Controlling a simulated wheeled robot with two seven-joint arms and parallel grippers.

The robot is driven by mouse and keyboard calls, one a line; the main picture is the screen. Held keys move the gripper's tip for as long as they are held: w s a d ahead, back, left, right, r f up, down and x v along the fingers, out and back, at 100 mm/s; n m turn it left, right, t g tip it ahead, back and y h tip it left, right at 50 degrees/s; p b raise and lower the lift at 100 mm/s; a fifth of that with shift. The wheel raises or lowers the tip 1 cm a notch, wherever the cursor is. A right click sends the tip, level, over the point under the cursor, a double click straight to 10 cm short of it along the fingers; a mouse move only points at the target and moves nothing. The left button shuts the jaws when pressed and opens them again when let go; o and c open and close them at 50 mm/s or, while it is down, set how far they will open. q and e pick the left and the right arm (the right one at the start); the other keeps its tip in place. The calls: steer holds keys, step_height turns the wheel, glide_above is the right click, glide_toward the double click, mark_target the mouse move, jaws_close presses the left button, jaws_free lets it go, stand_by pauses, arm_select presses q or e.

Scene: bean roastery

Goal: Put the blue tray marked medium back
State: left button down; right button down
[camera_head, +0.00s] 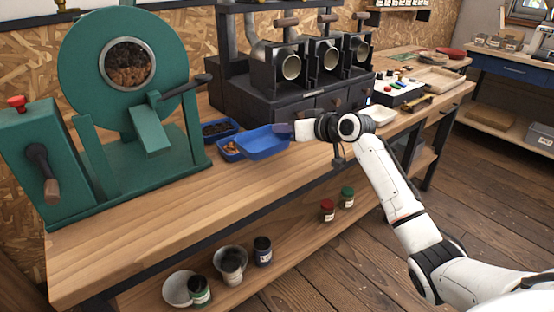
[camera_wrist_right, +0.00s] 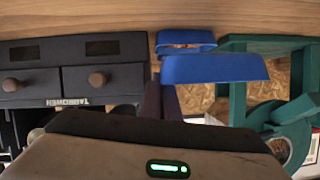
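A blue tray (camera_head: 262,142) is at the tip of my right gripper (camera_head: 286,131), over the bench beside the green roaster. Its near side overlaps the view of another blue tray with orange-brown contents (camera_head: 232,148). A third blue tray with dark beans (camera_head: 220,131) lies just behind. In the right wrist view the tray (camera_wrist_right: 215,69) shows at the fingertips (camera_wrist_right: 161,98), whose dark fingers are close together at its edge. The held tray looks empty from the head. No marking on any tray is readable. My left gripper is out of view.
The green roaster (camera_head: 125,125) stands left of the trays. A black sample roaster (camera_head: 290,95) with drawers stands behind my right gripper. The front of the bench (camera_head: 190,205) is clear. Jars and bowls stand on the lower shelf.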

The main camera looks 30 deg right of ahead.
mark_target(283, 162)
step_height(283, 162, down, 7)
steer(key=shift+b, duration=0.35)
steer(key=shift+f, duration=0.15)
steer(key=c, duration=2)
jaws_free()
steer(key=shift+c, duration=0.2)
